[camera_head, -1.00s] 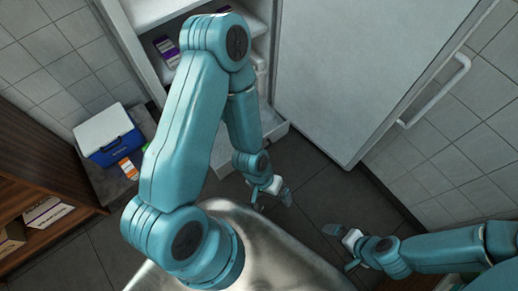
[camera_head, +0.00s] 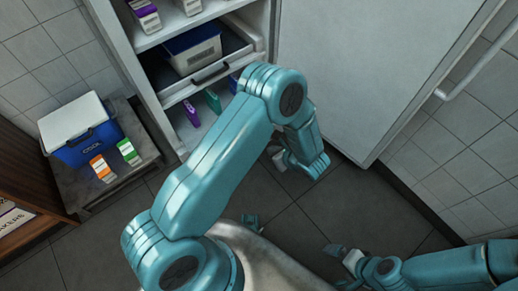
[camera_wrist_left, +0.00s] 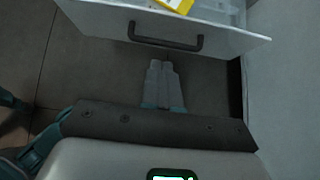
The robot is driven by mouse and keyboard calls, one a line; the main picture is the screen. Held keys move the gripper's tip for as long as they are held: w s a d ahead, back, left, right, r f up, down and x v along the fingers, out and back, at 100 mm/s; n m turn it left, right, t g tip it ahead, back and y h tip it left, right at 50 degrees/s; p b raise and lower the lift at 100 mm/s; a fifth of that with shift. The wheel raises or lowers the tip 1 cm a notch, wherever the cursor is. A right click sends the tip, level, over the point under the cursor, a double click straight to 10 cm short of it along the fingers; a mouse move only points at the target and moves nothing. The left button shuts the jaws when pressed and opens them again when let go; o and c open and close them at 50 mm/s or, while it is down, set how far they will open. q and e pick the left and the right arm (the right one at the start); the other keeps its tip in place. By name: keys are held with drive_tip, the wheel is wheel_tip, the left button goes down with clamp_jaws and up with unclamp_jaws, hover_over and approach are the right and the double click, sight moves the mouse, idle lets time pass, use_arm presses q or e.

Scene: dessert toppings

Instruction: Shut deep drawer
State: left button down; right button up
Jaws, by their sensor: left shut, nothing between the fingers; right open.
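In the left wrist view a white drawer (camera_wrist_left: 105,22) stands out, with a dark bar handle (camera_wrist_left: 165,43) on its front and a yellow item inside. My left gripper (camera_wrist_left: 162,72) is shut and empty, its fingertips just short of the handle; I cannot tell whether they touch the drawer front. In the head view my left gripper (camera_head: 276,156) is low in front of the white cabinet (camera_head: 108,55), partly hidden by its own wrist; my arm hides much of the lower cabinet. My right gripper (camera_head: 341,266) is open and empty above the floor.
The cabinet door (camera_head: 345,70) stands open on the right. A blue cooler (camera_head: 84,138) and two small cartons rest on a low stand at left. Dark floor is clear between.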

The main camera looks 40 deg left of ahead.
use_arm(q)
drive_tip(key=b+x, duration=0.1)
drive_tip(key=x, duration=0.3)
drive_tip(key=a+r+b+x, duration=0.1)
drive_tip(key=x, duration=0.3)
drive_tip(key=a+r+b+x, duration=0.1)
drive_tip(key=x, duration=0.3)
drive_tip(key=shift+w+a+f, duration=0.15)
drive_tip(key=shift+w, duration=0.05)
use_arm(e)
drive_tip(key=f, duration=0.3)
drive_tip(key=shift+w+d+f, duration=0.2)
use_arm(q)
drive_tip(key=shift+a+b, duration=0.15)
drive_tip(key=shift+b, duration=0.15)
use_arm(e)
drive_tip(key=shift+a, duration=0.1)
